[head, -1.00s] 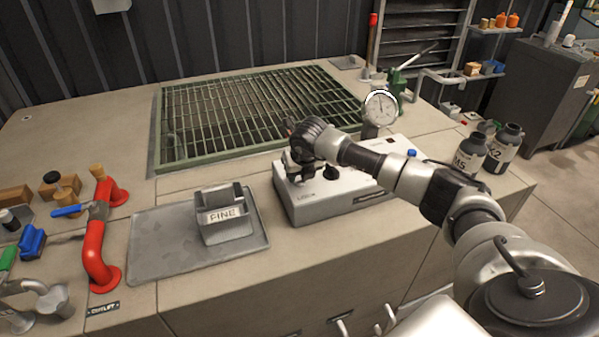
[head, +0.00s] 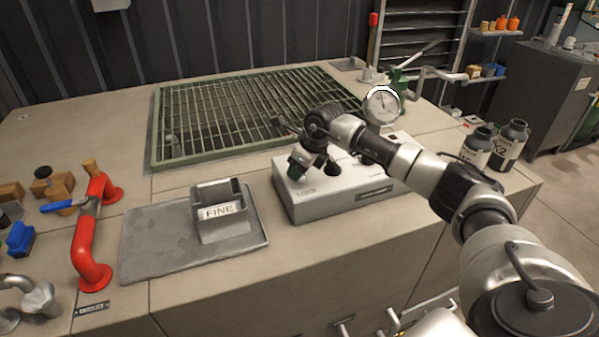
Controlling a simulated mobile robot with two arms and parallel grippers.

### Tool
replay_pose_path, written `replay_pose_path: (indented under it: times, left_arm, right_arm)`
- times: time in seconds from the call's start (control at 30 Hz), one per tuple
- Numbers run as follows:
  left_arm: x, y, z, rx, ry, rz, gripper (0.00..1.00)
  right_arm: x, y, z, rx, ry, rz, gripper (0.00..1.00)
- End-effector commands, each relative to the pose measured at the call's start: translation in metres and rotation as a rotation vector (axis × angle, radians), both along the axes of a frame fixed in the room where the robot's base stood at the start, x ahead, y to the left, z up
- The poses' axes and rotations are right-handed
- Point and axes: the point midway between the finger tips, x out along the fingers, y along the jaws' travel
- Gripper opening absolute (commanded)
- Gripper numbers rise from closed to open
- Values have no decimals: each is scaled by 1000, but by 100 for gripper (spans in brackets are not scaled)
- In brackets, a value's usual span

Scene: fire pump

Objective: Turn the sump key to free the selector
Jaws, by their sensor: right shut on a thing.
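The white control box (head: 345,197) stands on the bench, with a label reading LOCK at its front left. My right gripper (head: 301,166) is over the left part of the box, just behind that label. It is shut on what appears to be the sump key, which the fingers and wrist mostly hide. A small dark knob, possibly the selector, shows on the box top (head: 332,168) just right of the fingers. How far the key is turned cannot be made out. My left gripper is not in view.
A grey holder marked FINE (head: 221,212) stands on a grey tray (head: 150,250) to the left. A green-framed grating (head: 215,115) lies behind. A gauge (head: 382,105) and dark bottles (head: 510,143) stand at right. A red pipe (head: 88,235) rises at far left.

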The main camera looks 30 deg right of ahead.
Motion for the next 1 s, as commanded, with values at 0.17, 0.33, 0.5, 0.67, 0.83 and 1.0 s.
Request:
replay_pose_path:
  times: [0.17, 0.33, 0.5, 0.67, 0.83, 1.0]
  left_arm:
    - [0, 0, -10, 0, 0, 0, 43]
    - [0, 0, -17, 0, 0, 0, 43]
    - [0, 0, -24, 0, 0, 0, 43]
    - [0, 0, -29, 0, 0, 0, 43]
    - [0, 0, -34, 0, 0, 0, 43]
    - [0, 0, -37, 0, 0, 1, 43]
  right_arm:
    - [1, 0, -1, 2, -3, 166, 15]
    - [1, 0, -1, 3, -3, 327, 15]
    - [1, 0, 0, 2, -3, 485, 15]
    - [1, 0, 0, 2, -4, 618, 15]
    - [1, 0, 0, 1, -3, 733, 15]
    - [1, 0, 1, 0, -4, 812, 15]
